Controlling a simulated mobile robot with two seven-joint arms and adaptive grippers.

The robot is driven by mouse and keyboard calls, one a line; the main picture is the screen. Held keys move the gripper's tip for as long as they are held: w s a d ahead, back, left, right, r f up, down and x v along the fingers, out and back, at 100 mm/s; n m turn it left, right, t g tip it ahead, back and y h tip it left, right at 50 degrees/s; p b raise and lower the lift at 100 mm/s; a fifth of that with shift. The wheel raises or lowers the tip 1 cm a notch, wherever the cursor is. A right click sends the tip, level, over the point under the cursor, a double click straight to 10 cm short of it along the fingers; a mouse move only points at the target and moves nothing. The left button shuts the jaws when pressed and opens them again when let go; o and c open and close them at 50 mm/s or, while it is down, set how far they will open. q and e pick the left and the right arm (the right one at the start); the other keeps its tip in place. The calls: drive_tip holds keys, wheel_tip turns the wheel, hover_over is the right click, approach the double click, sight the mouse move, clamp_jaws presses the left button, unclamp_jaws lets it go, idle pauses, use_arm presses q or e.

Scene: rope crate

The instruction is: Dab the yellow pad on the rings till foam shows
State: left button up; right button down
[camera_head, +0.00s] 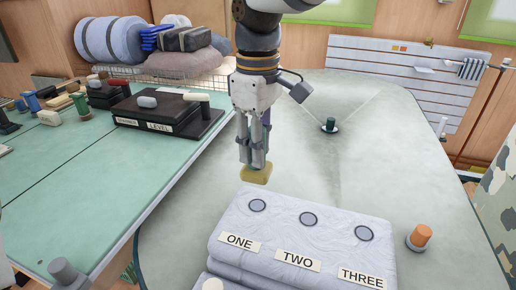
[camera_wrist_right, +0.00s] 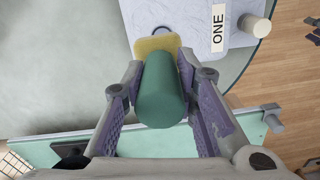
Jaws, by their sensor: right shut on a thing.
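My right gripper (camera_head: 256,160) points down and is shut on a green handle (camera_wrist_right: 161,88) with the yellow pad (camera_head: 256,174) at its lower end. The yellow pad also shows past the handle in the right wrist view (camera_wrist_right: 150,45). In the head view the pad appears just behind the folded pale cloth; whether it touches anything is unclear. My left gripper is not in view.
The folded cloth (camera_head: 330,215) lies on a grey table (camera_head: 185,220). An orange-topped peg (camera_head: 421,236) stands to its right, a green-topped one (camera_head: 330,125) behind. A green bench (camera_head: 75,190) at left carries a black LEVEL box (camera_head: 160,110). The table left of the cloth is clear.

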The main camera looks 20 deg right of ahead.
sight(258, 176)
drive_tip(key=shift+s+r, duration=0.2)
drive_tip(key=shift+s, duration=0.25)
drive_tip(key=shift+w+f, duration=0.15)
drive_tip(key=shift+f, duration=3.4)
drive_tip(key=shift+f, duration=1)
drive_tip(key=shift+r, duration=3.55)
